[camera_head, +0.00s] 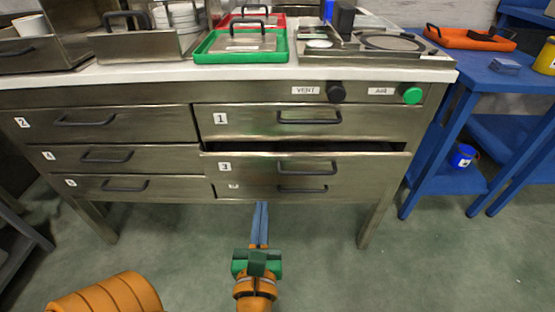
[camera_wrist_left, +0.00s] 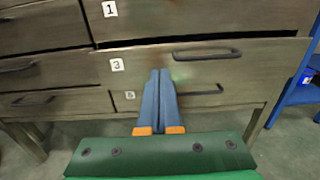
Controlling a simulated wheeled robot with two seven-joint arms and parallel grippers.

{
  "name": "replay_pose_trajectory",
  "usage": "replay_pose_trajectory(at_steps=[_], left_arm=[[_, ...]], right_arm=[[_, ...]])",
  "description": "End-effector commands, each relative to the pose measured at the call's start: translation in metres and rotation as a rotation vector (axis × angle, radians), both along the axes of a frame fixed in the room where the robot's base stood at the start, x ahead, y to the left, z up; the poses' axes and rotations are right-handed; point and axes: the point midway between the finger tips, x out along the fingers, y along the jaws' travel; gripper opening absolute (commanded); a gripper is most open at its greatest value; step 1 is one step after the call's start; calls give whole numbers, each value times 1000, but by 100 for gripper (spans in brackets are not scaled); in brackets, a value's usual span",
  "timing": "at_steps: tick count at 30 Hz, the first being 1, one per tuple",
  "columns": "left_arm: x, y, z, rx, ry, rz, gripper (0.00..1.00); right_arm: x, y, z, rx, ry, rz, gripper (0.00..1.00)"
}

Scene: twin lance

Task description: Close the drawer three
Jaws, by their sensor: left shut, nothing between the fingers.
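Drawer three (camera_head: 260,168) is the middle drawer of the right column in a metal workbench. It sticks out part way, with a dark gap along its top edge. Its front has a "3" label and a dark bar handle (camera_head: 307,168). It also shows in the left wrist view (camera_wrist_left: 255,65), again with the gap above it. My left gripper (camera_head: 262,205) has its blue fingers together and empty, pointing at the bench. In the left wrist view the fingertips (camera_wrist_left: 160,72) overlap the drawer front, left of the handle. I cannot tell whether they touch it. My right gripper is not in view.
Drawer one (camera_head: 255,122) above and the left drawers (camera_head: 115,158) look closed. Trays and a green-rimmed pan (camera_head: 242,46) stand on the worktop. A blue table (camera_head: 480,75) is at the right. The floor (camera_head: 325,250) before the bench is clear.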

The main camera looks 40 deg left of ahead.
Motion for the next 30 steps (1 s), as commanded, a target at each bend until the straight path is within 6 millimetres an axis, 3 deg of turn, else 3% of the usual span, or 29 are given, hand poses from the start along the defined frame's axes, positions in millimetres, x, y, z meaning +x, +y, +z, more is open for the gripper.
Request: replay_pose_trajectory(at_steps=[5,21,30], left_arm=[[9,8,2,21,10,11,0],[100,70,0,18,10,9,0],[115,79,1,17,11,7,0]], right_arm=[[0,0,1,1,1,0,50],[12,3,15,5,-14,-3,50],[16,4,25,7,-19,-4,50]])
